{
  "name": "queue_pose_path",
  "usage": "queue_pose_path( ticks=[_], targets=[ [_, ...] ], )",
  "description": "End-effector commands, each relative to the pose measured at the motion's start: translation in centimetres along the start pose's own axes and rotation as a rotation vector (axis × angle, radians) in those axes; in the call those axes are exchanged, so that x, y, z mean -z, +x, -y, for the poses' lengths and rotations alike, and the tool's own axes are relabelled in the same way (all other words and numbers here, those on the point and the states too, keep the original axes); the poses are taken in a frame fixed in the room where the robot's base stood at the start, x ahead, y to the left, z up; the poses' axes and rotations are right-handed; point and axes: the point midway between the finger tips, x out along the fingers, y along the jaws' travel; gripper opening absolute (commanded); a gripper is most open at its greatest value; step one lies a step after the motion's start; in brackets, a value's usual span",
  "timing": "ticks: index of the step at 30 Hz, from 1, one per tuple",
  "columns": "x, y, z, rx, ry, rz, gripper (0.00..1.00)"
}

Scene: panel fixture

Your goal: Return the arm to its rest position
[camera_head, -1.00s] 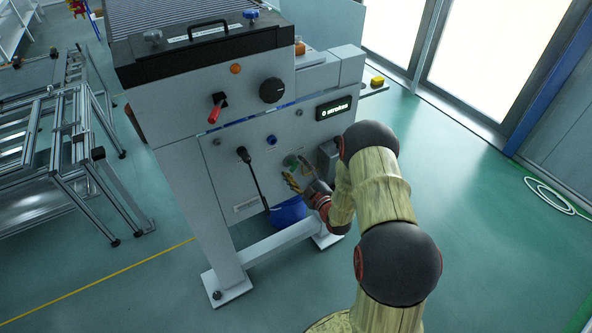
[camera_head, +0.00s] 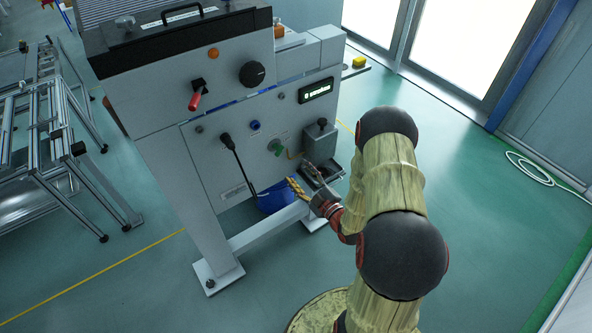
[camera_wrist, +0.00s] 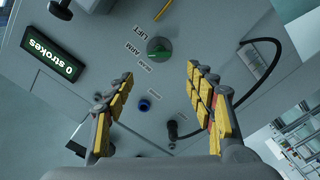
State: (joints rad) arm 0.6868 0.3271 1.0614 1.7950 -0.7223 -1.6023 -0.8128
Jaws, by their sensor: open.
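My gripper (camera_head: 306,183) is in front of the panel fixture (camera_head: 183,165) at its lower right, apart from it. Its two yellow-padded fingers also show in the wrist view (camera_wrist: 165,110), spread wide with nothing between them. Beyond them the wrist view shows a green selector knob (camera_wrist: 159,48) with labels that include LIFT and ARM, a blue button (camera_wrist: 144,104) and a black lever (camera_wrist: 173,130) with a cable or rod. My arm (camera_head: 395,190) is bent and reaches up from the lower middle right of the head view.
The fixture carries a red-handled switch (camera_head: 195,97), a black knob (camera_head: 252,74), a display reading 0 strokes (camera_wrist: 54,59) and a grey box (camera_head: 320,142). A blue bin (camera_head: 275,198) stands below. An aluminium frame (camera_head: 75,150) is at left.

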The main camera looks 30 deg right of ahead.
Motion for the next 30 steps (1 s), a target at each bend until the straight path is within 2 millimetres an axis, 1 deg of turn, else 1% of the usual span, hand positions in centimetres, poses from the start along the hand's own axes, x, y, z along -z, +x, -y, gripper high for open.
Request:
queue_pose_path(
  ticks=[14, 17, 20, 22, 23, 24, 26, 27, 30],
  targets=[
    [0.0, 0.0, 0.0, 0.000, 0.000, 0.000, 0.55],
    [-0.2, 0.0, 0.2, 0.009, 0.026, 0.009, 0.55],
    [-2.1, -0.2, 1.9, 0.069, 0.077, 0.080, 0.55],
    [-4.4, -0.8, 3.9, 0.130, 0.127, 0.178, 0.55],
    [-5.6, -1.4, 5.0, 0.163, 0.156, 0.232, 0.55],
    [-7.2, -2.4, 6.4, 0.203, 0.195, 0.311, 0.55],
    [-9.4, -4.0, 8.0, 0.256, 0.250, 0.431, 0.55],
    [-10.6, -5.1, 8.8, 0.286, 0.284, 0.509, 0.55],
    [-12.8, -7.6, 9.1, 0.334, 0.357, 0.697, 0.55]
  ],
)
